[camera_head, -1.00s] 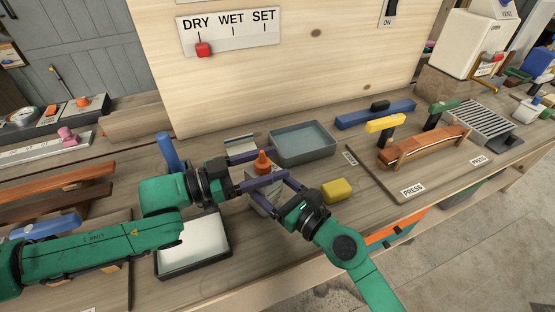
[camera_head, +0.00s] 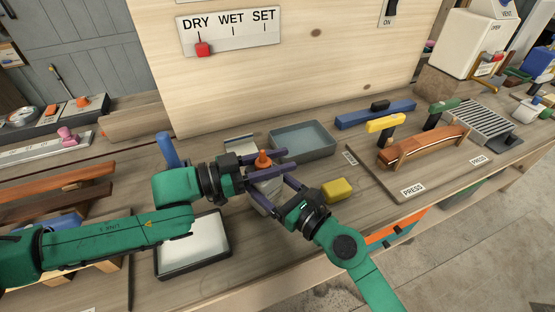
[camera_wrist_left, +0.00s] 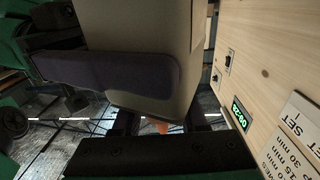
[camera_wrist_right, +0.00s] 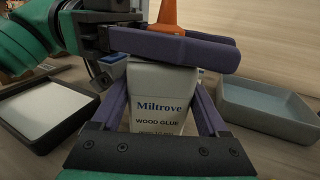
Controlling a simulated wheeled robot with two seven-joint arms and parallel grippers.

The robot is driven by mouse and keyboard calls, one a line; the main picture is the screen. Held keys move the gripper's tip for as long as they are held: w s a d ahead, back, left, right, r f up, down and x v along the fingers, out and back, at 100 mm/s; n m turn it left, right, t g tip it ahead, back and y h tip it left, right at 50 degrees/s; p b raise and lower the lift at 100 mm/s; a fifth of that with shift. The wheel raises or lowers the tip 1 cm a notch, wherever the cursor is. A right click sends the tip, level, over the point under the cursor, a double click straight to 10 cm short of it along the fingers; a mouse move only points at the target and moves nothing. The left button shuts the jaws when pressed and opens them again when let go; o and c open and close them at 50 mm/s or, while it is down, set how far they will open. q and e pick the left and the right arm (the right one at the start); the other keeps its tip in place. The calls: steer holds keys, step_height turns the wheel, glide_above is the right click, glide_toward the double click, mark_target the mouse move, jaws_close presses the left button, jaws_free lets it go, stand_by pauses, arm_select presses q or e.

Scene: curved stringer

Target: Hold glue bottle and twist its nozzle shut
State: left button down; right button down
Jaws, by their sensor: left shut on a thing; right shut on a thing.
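The pale wood glue bottle (camera_wrist_right: 160,98) stands upright in the right wrist view, its "Miltrove WOOD GLUE" label facing that camera. My right gripper (camera_head: 262,192) is shut on its body, one finger on each side. The orange nozzle (camera_head: 263,159) points up from the bottle's top and also shows in the right wrist view (camera_wrist_right: 167,14). My left gripper (camera_head: 281,162) is shut on the nozzle, its purple fingers lying level just above the bottle's shoulder. In the left wrist view, a finger (camera_wrist_left: 115,75) hides much of the bottle, and the nozzle is mostly out of sight.
A grey tray (camera_head: 334,150) stands behind the bottle, and a black-rimmed tray with a white pad (camera_head: 226,262) lies in front of it to the left. A yellow block (camera_head: 339,189) lies close on the right. A blue upright handle (camera_head: 168,150) stands behind my left wrist.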

arm_select(q)
steer(key=shift+s+m+g, duration=0.2)
steer(key=shift+m+g, duration=0.7)
steer(key=shift+g, duration=0.45)
steer(key=shift+s+m+g, duration=0.25)
steer(key=shift+m+g, duration=0.65)
steer(key=shift+g, duration=0.4)
steer(key=shift+s+m+g, duration=0.2)
steer(key=shift+m+g, duration=0.7)
steer(key=shift+g, duration=0.45)
arm_select(e)
steer(key=shift+f, duration=0.1)
arm_select(q)
steer(key=shift+c, duration=2.2)
jaws_free()
steer(key=shift+s, duration=0.1)
step_height(320, 180, up, 10)
arm_select(e)
jaws_free()
